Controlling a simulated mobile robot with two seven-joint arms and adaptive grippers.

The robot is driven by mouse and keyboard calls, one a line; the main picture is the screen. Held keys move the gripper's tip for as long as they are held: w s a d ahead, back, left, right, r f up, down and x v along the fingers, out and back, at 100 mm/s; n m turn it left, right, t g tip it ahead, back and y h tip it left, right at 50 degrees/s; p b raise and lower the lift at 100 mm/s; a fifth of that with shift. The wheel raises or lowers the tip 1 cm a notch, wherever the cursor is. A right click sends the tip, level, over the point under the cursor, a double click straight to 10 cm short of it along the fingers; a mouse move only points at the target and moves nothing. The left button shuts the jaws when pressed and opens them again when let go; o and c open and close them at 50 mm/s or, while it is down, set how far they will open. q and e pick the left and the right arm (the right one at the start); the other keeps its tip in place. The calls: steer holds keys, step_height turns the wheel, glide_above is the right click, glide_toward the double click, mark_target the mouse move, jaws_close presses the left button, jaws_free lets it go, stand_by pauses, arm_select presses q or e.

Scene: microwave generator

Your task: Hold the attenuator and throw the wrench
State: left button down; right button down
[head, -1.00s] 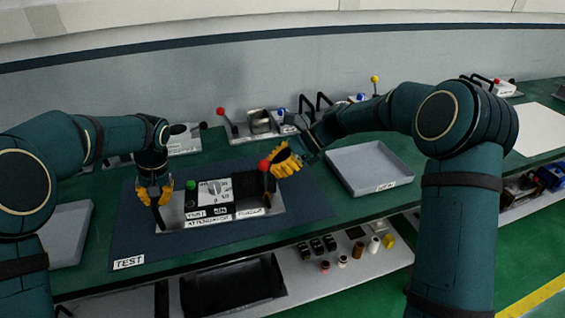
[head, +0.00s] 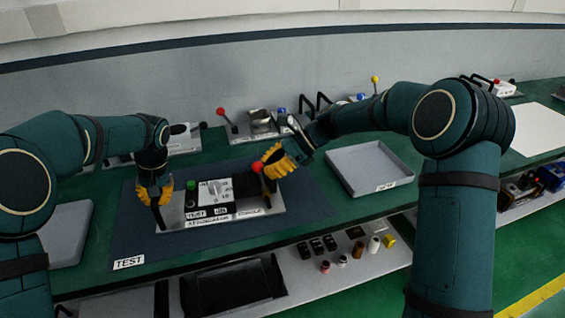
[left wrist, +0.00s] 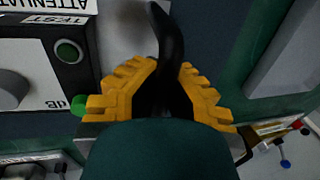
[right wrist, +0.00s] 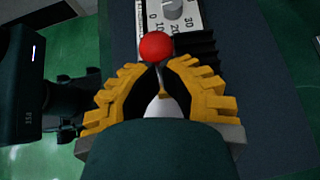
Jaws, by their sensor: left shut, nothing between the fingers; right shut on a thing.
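The attenuator (head: 215,190) is a black and silver box with a dial and a green button, on the dark mat; it also shows in the left wrist view (left wrist: 35,75). A curved black handle (left wrist: 165,40) is at its left end. My left gripper (head: 155,197) is shut at this handle, which appears between its fingers; I cannot tell whether they touch. The red-balled lever (head: 257,167), apparently the wrench, is at the box's right end. My right gripper (head: 270,165) is shut on it below the ball (right wrist: 156,46). The fingers partly hide its shaft.
A grey tray (head: 370,168) is to the right and another (head: 68,235) to the left. Devices with levers (head: 262,122) line the back of the green bench. A lower shelf (head: 345,275) holds small parts. The mat (head: 200,245) is clear in front of the box.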

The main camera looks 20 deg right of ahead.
mark_target(258, 168)
arm_select(q)
steer(key=shift+d, duration=0.15)
arm_select(e)
steer(key=shift+a, duration=1)
steer(key=shift+w+a, duration=0.1)
steer(key=shift+a, duration=0.45)
steer(key=shift+d+r, duration=0.1)
steer(key=shift+r, duration=0.05)
steer(key=d+r, duration=0.1)
steer(key=r, duration=0.1)
steer(key=d+r, duration=0.1)
steer(key=shift+d+r, duration=0.1)
steer(key=shift+r, duration=0.25)
arm_select(q)
steer(key=shift+a, duration=0.2)
arm_select(e)
steer(key=shift+d, duration=0.1)
